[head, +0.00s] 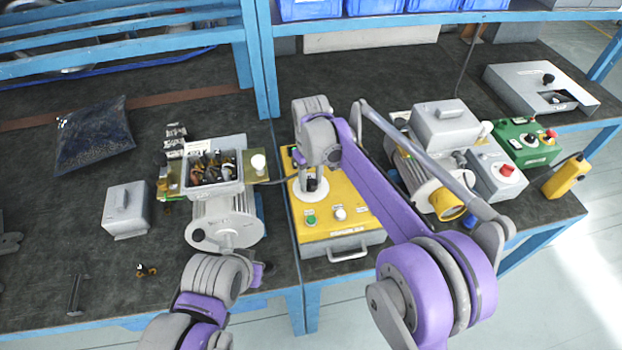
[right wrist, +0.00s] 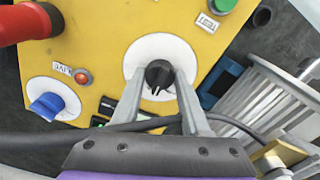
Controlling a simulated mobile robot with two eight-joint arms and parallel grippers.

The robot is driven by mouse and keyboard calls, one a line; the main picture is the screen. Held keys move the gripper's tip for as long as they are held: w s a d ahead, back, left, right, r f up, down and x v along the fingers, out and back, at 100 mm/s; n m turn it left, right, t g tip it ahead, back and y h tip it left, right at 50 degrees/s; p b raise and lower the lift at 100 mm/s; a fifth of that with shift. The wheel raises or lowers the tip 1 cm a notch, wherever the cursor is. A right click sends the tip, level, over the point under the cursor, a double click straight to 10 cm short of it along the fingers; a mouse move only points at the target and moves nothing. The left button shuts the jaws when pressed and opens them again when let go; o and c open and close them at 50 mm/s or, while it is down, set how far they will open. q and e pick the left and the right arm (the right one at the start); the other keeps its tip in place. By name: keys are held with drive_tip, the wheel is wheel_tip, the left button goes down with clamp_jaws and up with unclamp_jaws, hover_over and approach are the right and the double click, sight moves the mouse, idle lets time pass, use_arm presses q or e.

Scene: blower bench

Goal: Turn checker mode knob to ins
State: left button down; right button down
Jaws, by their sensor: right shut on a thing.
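The yellow checker box (head: 345,222) stands at the middle of the bench, with a handle on its front side. In the right wrist view its yellow panel (right wrist: 95,40) carries a black knob (right wrist: 159,74) on a round white dial (right wrist: 150,47). My right gripper (right wrist: 160,84) is shut on this black knob, one finger on each side. In the head view the right gripper (head: 311,181) reaches down onto the panel and partly hides the dial. The dial's markings are not readable. My left gripper (head: 258,272) is at the bench's front edge; its fingers are not clear.
The panel also has a blue knob (right wrist: 47,105), a red part (right wrist: 25,22) and a green button (right wrist: 222,4). A dark cable (right wrist: 60,141) crosses near the gripper. A motor with an open terminal box (head: 225,215) stands left; another motor (head: 425,175) stands right.

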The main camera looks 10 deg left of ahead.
sight(311, 180)
drive_tip(key=shift+m, duration=0.4)
drive_tip(key=shift+c, duration=1.9)
unclamp_jaws()
drive_tip(key=shift+r, duration=0.1)
wheel_tip(311, 180, up, 11)
drive_tip(key=shift+p, duration=0.3)
